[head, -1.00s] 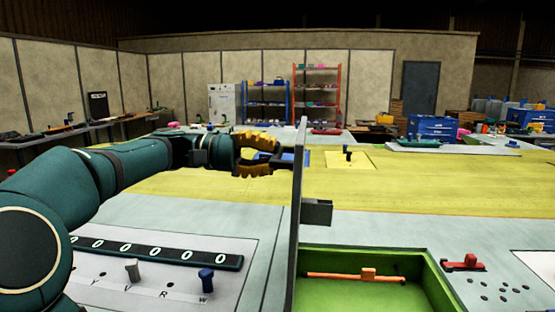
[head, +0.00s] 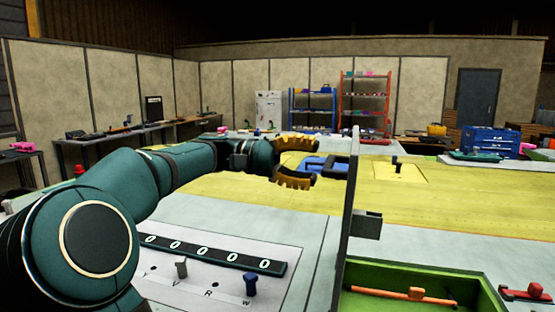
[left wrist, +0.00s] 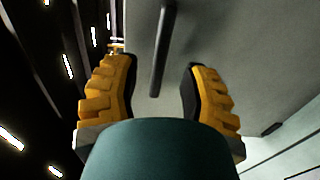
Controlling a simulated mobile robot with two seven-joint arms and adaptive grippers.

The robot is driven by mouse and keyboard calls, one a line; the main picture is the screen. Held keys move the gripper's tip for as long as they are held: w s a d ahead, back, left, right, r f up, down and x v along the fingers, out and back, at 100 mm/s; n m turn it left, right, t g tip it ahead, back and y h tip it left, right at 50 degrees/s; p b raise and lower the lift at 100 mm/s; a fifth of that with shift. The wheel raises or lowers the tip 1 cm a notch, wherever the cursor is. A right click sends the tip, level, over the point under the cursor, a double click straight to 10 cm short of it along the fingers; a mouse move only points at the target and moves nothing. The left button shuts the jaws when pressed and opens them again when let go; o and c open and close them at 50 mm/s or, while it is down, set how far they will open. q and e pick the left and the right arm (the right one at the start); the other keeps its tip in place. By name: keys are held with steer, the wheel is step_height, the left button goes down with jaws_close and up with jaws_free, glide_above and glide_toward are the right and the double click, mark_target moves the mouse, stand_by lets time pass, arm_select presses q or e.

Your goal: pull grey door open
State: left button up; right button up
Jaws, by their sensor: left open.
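The grey door (head: 350,205) is a thin upright panel seen nearly edge-on in the head view, at the left side of the green bin. Its dark bar handle (head: 330,166) sticks out from the left face. My left gripper (head: 316,163) is open, left of the door, with its yellow fingertips close to the handle. In the left wrist view the door face (left wrist: 235,35) fills the upper right. The dark handle (left wrist: 160,50) lies in the gap between the spread fingers (left wrist: 160,75), touching neither as far as I see. My right gripper is not in view.
A green bin (head: 395,275) with an orange bar (head: 400,293) stands right of the door. A panel with a number strip (head: 210,255) and a blue knob (head: 250,284) lies below my left arm. The yellow table area (head: 460,195) is mostly clear.

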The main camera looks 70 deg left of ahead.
arm_select(q)
steer(key=v, duration=0.9)
steer(key=shift+s+a, duration=0.2)
steer(key=shift+f, duration=0.1)
